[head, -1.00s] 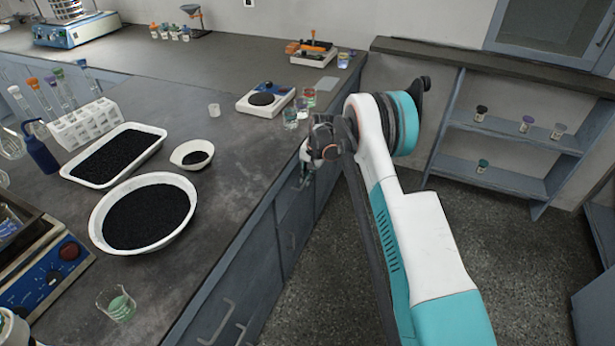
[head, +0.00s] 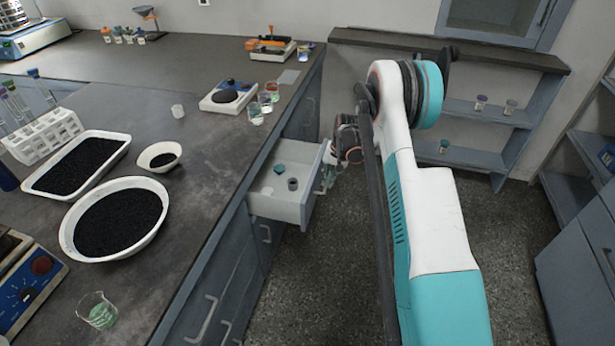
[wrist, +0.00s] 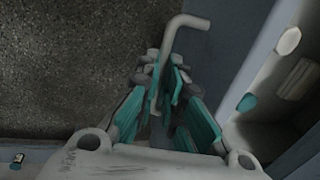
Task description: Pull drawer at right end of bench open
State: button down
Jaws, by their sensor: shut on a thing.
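The drawer (head: 277,207) at the right end of the bench stands pulled out from the bench front. Its white inside shows a teal-topped item (head: 280,169) and a small dark grey item (head: 293,184). In the wrist view the drawer's open inside (wrist: 262,128) is at the right, with several small items in it. My gripper (wrist: 170,92) is shut on the drawer's grey bar handle (wrist: 186,22), with the teal finger pads on both sides of it. In the head view my gripper (head: 328,176) is at the drawer front, partly hidden by my arm.
The bench top (head: 215,150) carries a balance (head: 230,95), beakers, a white bowl (head: 160,157) and trays of black grains (head: 113,219). Shelves (head: 480,112) stand behind my arm, and a cabinet (head: 580,240) at the right. Open floor (head: 320,290) lies in front of the bench.

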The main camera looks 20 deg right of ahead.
jog(key=s+d, duration=0.6)
jog(key=d, duration=0.3)
jog(key=shift+s, duration=0.25)
jog(key=c, duration=1.7)
grip_release()
notch_tip(320, 180, up, 12)
jog(key=s+d, duration=0.1)
jog(key=d, duration=0.1)
jog(key=shift+s, duration=0.15)
jog(key=shift+f, duration=0.15)
